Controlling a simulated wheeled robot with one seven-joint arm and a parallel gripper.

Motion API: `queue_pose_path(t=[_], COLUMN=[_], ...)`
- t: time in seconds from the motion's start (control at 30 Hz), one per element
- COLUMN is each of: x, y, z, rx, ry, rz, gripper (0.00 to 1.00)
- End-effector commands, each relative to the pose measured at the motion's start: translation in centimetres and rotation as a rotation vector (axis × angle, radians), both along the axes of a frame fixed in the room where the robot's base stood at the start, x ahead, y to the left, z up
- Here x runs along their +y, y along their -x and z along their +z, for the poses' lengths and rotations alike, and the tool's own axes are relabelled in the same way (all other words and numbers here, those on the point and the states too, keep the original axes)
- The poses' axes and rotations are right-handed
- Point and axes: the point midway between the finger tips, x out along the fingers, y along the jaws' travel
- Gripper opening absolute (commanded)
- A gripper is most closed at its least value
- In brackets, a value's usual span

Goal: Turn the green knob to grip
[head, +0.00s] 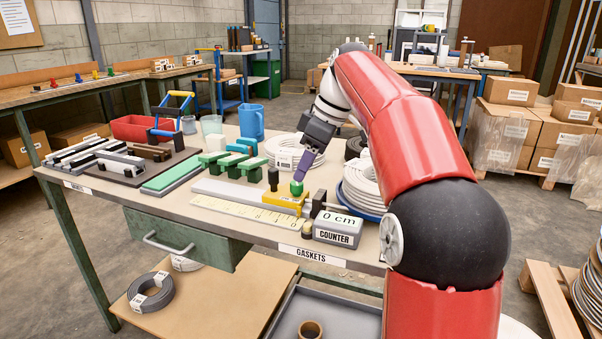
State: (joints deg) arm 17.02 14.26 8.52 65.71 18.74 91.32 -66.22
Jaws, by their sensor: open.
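The green knob (296,188) stands on a yellow block (285,201) at the right end of a grey rail, on the table marked GASKETS. My gripper (299,179) points down just above the knob, with its purple fingers close to the knob's top. The view is too small to tell whether the fingers touch the knob or straddle it. The fingers show almost edge-on, so the gap between them is hidden. A yellow ruler (235,208) lies in front of the rail. The grey counter box (337,229) to the right reads 0 cm.
A coil of white hose on a blue plate (362,205) sits right of the knob, beside my arm. Small black posts (273,178) stand close to the rail. Green-topped blocks, a blue jug (251,122) and a red bin (143,127) fill the back and left.

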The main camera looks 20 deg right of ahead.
Motion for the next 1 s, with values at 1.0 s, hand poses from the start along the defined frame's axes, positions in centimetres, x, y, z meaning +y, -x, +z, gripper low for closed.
queue_pose_path(t=[1.0], x=[2.0], y=[8.9], z=[0.9], rx=[0.017], ry=[0.057], rz=[-0.360], gripper=[0.48])
